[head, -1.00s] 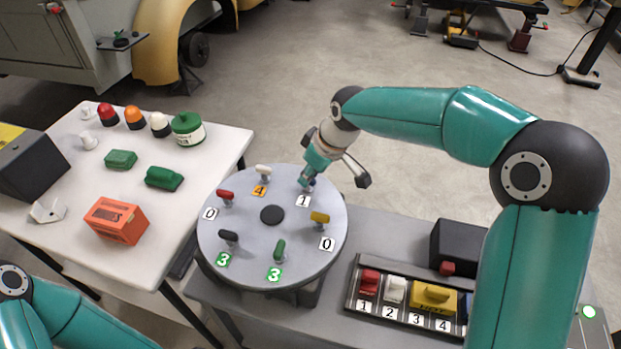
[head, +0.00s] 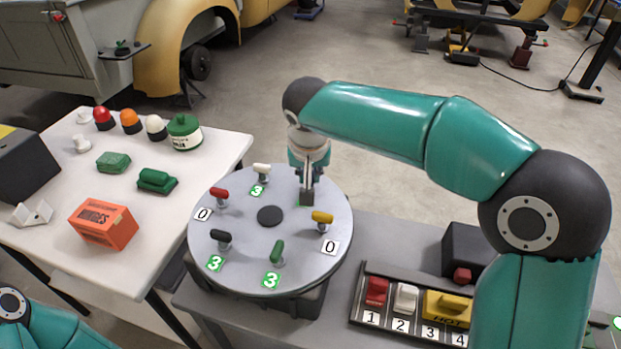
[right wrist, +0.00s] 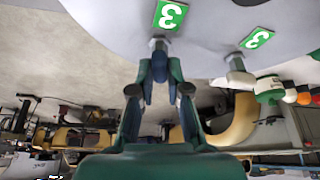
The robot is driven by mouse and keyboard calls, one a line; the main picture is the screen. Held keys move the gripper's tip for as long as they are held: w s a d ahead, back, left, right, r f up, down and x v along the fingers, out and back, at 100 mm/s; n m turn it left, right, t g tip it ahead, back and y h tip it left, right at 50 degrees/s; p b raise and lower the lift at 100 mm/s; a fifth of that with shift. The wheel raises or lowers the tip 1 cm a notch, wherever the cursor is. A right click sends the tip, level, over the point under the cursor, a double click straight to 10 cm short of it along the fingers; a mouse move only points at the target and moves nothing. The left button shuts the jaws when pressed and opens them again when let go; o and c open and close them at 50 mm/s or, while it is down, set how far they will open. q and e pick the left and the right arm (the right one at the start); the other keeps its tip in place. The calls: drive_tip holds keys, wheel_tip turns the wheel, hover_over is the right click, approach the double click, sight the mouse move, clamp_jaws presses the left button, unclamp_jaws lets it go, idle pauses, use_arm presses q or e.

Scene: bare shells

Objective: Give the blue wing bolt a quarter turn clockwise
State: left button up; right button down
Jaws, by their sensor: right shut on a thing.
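The round grey plate (head: 225,262) carries several coloured wing bolts, each with a number tag. My right gripper (head: 307,192) points down at the plate's far right side and hides the blue bolt in the head view. In the right wrist view the blue wing bolt (right wrist: 160,67) sits between the fingertips of my right gripper (right wrist: 160,76), which is shut on it. A green tag (right wrist: 170,14) reading 3 lies by its base. My left gripper is out of view.
The neighbouring white bolt (head: 262,172) has a green 3 tag. Red (head: 219,194) and yellow (head: 322,217) bolts have 0 tags; black (head: 221,236) and green (head: 277,250) have 3. A switch panel (head: 358,300) lies at the front right, a white table (head: 150,225) at left.

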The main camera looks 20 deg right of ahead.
drive_tip(key=shift+m+g+h+b, duration=0.3)
drive_tip(key=shift+m+h, duration=0.2)
drive_tip(key=shift+m, duration=1)
drive_tip(key=c, duration=1.1)
unclamp_jaws()
drive_tip(key=shift+c, duration=0.2)
drive_tip(key=shift+a+r, duration=0.1)
drive_tip(key=v, duration=1.1)
drive_tip(key=shift+s+r, duration=0.15)
drive_tip(key=shift+r, duration=0.15)
